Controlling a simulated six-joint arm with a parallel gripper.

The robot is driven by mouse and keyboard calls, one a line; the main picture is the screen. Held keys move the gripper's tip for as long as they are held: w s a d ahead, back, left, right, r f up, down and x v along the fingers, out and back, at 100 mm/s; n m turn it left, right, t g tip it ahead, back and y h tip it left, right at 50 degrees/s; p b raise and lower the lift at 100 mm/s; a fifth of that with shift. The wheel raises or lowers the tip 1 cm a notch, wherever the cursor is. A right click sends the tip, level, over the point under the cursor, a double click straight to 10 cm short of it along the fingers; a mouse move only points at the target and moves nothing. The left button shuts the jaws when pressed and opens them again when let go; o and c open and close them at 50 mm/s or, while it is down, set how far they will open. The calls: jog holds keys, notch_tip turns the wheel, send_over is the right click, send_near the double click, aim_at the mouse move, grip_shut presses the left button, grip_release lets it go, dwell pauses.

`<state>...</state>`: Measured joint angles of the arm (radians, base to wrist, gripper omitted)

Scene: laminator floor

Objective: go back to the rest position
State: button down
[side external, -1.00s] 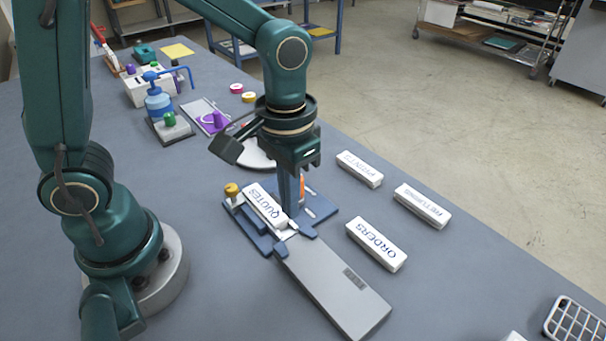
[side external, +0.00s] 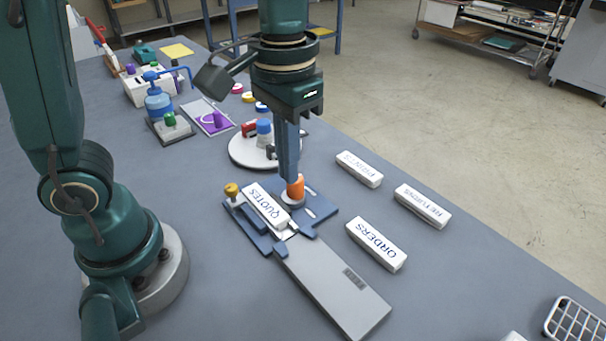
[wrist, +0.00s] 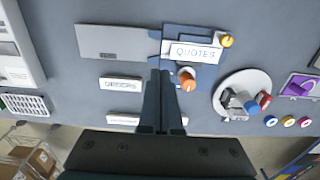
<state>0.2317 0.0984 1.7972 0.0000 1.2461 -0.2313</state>
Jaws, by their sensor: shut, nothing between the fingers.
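My gripper (side external: 289,176) is shut and empty, pointing down above the blue fixture (side external: 319,207). In the wrist view its fingers (wrist: 160,75) lie together just below the fixture in the picture. A white block marked QUOTES (side external: 266,205) sits in the fixture; it also shows in the wrist view (wrist: 196,52).
White blocks marked ORDERS (side external: 376,245), RETURNS (side external: 422,206) and PRINTS (side external: 359,169) lie right of the fixture. A grey plate (side external: 335,285) extends in front. A round white turntable (side external: 240,154) with small items stands behind. A blue bottle (side external: 159,104) stands farther back, and a wire rack (side external: 575,322) sits at lower right.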

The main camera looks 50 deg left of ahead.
jog(key=shift+r, duration=0.3)
jog(key=s+a+t, duration=0.5)
jog(key=s, duration=0.1)
jog(key=shift+s+a+r+t, duration=0.15)
jog(key=shift+a+r+t, duration=0.05)
jog(key=shift+r+t, duration=0.1)
dwell(0.4)
dwell(0.6)
